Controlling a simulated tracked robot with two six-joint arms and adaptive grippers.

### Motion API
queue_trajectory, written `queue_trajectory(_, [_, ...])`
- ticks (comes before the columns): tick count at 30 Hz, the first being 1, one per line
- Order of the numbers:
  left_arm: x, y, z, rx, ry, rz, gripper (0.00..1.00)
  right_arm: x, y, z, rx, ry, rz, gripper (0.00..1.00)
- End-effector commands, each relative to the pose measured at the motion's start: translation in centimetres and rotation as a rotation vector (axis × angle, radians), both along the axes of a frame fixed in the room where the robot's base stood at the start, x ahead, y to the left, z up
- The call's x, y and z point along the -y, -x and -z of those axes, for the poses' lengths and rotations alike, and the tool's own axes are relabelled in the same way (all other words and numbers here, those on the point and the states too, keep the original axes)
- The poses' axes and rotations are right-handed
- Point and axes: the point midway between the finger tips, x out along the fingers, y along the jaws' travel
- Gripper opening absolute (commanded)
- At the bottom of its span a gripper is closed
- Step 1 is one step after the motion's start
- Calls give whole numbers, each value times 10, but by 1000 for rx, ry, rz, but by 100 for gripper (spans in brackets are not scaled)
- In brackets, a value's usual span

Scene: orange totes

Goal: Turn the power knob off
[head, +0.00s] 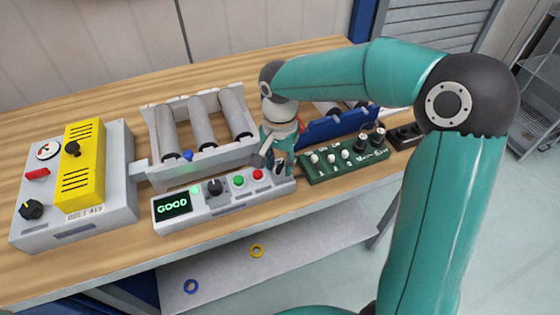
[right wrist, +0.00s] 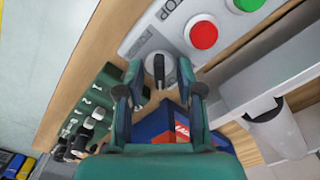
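A grey control panel (head: 225,205) with a green "GOOD" display lies along the front of the bench. My right gripper (head: 272,160) is over its right end. In the right wrist view, a black knob with a white base (right wrist: 159,70) sits between the fingertips of the right gripper (right wrist: 161,82). The fingers are apart, with a gap on each side of the knob. Another black knob (head: 215,187) is beside the display. My left gripper is out of view.
The panel's green button (head: 238,181) and red button (head: 258,174) are left of the gripper. A roller conveyor (head: 205,165) stands behind, a dark green knob board (head: 345,165) to the right. A grey and yellow box (head: 118,190) stands at left.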

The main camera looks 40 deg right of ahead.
Motion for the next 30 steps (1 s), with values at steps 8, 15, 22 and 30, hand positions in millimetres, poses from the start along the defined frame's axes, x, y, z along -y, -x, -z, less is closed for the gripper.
queue_trajectory(8, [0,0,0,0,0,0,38,0,0,0,0,0,0,3])
queue_trajectory(15, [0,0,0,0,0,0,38,0,0,-1,1,-1,-1,0])
queue_trajectory(22, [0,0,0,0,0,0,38,0,0,-1,2,-1,-33,0])
queue_trajectory(30, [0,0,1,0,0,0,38,0,-1,-1,3,-2,-169,0])
